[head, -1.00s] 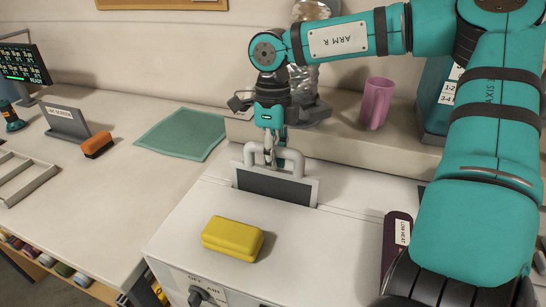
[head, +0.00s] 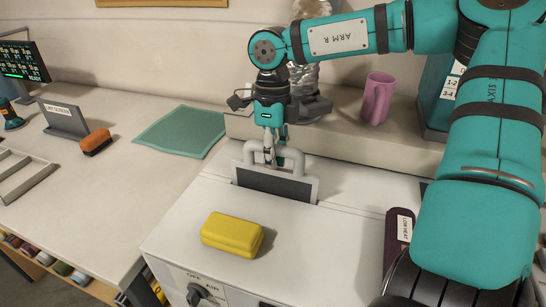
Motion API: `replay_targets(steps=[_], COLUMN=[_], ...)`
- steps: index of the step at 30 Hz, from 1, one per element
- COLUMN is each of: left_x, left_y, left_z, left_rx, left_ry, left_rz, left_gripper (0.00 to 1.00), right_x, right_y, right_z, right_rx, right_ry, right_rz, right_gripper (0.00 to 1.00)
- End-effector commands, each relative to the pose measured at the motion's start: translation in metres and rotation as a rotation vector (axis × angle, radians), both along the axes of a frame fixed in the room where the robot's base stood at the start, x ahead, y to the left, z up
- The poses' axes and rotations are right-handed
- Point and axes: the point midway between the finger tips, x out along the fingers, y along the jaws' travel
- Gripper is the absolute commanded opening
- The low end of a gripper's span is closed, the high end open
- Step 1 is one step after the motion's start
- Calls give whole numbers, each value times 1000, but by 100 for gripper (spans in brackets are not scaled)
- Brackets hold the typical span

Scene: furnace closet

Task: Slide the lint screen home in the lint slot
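The lint screen (head: 272,186) is a grey frame with dark mesh and an arched grey handle on top. It stands upright in the lint slot in the white dryer top (head: 330,235), with its upper part and handle above the surface. Its lower part and the slot opening are hidden. My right gripper (head: 268,157) points down from above, its fingers close together on the left part of the handle, shut on it. My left gripper is not in view.
A yellow sponge (head: 232,232) lies on the dryer top in front of the screen. A dark item labelled LOW HEAT (head: 397,240) lies at the right. A pink cup (head: 377,98) stands on the ledge behind. A green cloth (head: 182,132) and orange brush (head: 96,141) lie on the left counter.

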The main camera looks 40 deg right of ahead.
Motion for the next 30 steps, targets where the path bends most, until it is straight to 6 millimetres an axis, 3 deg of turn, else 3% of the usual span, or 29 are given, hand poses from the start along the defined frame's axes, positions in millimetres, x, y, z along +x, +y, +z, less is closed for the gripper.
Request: replay_targets(steps=[30], left_x=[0], left_y=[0], left_z=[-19], left_rx=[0], left_ry=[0], left_rz=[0], left_gripper=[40], right_x=[0], right_y=[0], right_z=[-20], right_rx=[0], right_ry=[0], right_rz=[0], right_gripper=[0])
